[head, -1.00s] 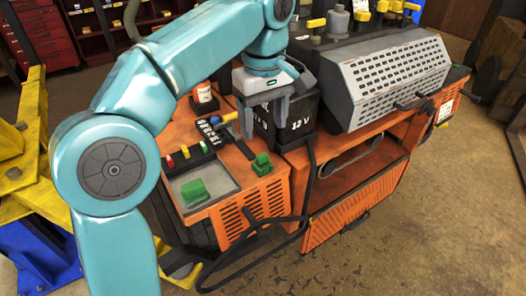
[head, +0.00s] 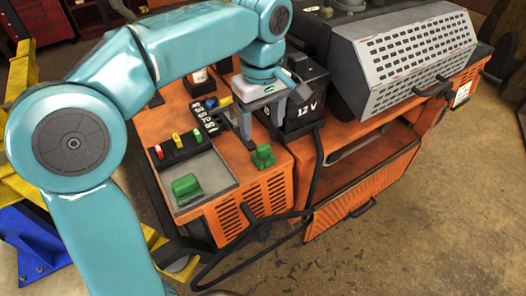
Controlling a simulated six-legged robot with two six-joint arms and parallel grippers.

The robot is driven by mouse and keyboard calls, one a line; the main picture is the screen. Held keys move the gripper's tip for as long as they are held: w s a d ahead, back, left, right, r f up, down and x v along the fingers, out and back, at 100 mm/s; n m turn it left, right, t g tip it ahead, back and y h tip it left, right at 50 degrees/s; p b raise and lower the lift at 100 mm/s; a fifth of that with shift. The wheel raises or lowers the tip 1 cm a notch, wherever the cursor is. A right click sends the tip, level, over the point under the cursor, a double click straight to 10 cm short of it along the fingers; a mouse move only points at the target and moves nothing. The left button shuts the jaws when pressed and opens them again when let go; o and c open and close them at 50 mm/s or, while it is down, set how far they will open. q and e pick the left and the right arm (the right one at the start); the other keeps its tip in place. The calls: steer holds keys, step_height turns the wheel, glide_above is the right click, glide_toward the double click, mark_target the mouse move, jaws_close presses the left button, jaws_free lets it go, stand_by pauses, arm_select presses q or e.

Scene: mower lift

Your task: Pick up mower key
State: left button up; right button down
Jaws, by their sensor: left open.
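No part is clearly marked as the mower key. One small green piece (head: 263,157) stands upright near the front edge of an orange machine deck (head: 225,165). Another green piece (head: 187,188) lies in a shallow grey tray (head: 213,184) to its left. My left gripper (head: 262,130) points down, open and empty, above and behind the upright green piece, apart from it. It hangs in front of a black battery (head: 307,108) marked 12 V and partly hides it. My right gripper is not in view.
Red, yellow and green switches (head: 178,143) and a black keypad (head: 204,117) sit left of the gripper. A perforated grey cover (head: 405,60) stands at right. A black cable (head: 314,175) hangs down the front. Concrete floor (head: 440,220) is clear at right.

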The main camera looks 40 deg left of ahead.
mark_target(264, 146)
arm_select(q)
steer(key=shift+w+f, duration=0.2)
steer(key=shift+f, duration=0.35)
steer(key=shift+w+f, duration=0.15)
steer(key=shift+f, duration=0.35)
step_height(264, 146, down, 5)
steer(key=shift+w+f, duration=0.15)
steer(key=shift+s, duration=0.25)
steer(key=shift+c, duration=0.7)
steer(key=shift+r, duration=0.2)
steer(key=c, duration=0.5)
steer(key=shift+w+f, duration=0.1)
steer(key=c, duration=0.5)
